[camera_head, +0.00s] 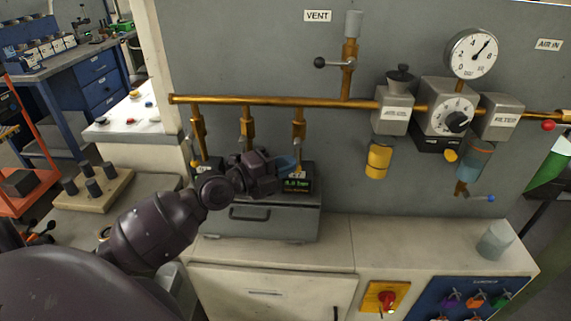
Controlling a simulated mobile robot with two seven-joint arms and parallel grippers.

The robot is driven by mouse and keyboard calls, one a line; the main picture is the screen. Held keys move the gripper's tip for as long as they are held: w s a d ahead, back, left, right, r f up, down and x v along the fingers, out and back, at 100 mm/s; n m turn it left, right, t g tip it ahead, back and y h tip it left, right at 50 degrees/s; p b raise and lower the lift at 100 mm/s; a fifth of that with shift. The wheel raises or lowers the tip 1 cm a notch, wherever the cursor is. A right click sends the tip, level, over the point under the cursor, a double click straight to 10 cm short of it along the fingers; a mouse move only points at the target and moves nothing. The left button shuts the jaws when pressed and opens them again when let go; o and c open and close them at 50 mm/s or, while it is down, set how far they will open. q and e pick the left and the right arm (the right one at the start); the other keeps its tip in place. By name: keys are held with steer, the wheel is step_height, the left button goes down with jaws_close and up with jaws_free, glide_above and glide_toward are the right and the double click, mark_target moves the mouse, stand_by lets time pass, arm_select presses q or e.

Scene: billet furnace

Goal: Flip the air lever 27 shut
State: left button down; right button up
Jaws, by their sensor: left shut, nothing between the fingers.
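A copper air pipe (270,101) runs along the grey panel. Three short drops with brass valves hang from it: a left one (198,124), a middle one (247,126) and a right one (299,124). Small tags near their lower ends are too small or too covered to read surely, so I cannot tell which lever is 27. My left gripper (288,164) is shut and empty, in front of the lower end of the right drop. My right gripper is out of view.
A grey box with a green-lit display (297,185) stands close below the gripper. To the right are a vent valve with a black-knobbed lever (334,63), a pressure gauge (472,53), a regulator (449,115) and a yellow bowl (378,161). The cabinet top (390,240) is mostly clear.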

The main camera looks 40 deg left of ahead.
arm_select(q)
steer(key=n+t+b, duration=0.1)
steer(key=b, duration=0.1)
steer(key=n+t+b, duration=0.1)
steer(key=b, duration=0.2)
steer(key=shift+w+d+f+h+b, duration=0.1)
steer(key=shift+w+d+h+b, duration=0.1)
steer(key=shift+d+h+b, duration=0.15)
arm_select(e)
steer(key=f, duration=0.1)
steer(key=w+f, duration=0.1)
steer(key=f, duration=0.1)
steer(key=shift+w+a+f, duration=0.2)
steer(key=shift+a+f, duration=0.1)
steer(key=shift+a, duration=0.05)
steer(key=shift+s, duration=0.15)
arm_select(q)
steer(key=shift+s+a, duration=0.1)
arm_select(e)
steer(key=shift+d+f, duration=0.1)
arm_select(q)
steer(key=v, duration=1)
steer(key=shift+s+f+b, duration=0.25)
steer(key=shift+b, duration=0.15)
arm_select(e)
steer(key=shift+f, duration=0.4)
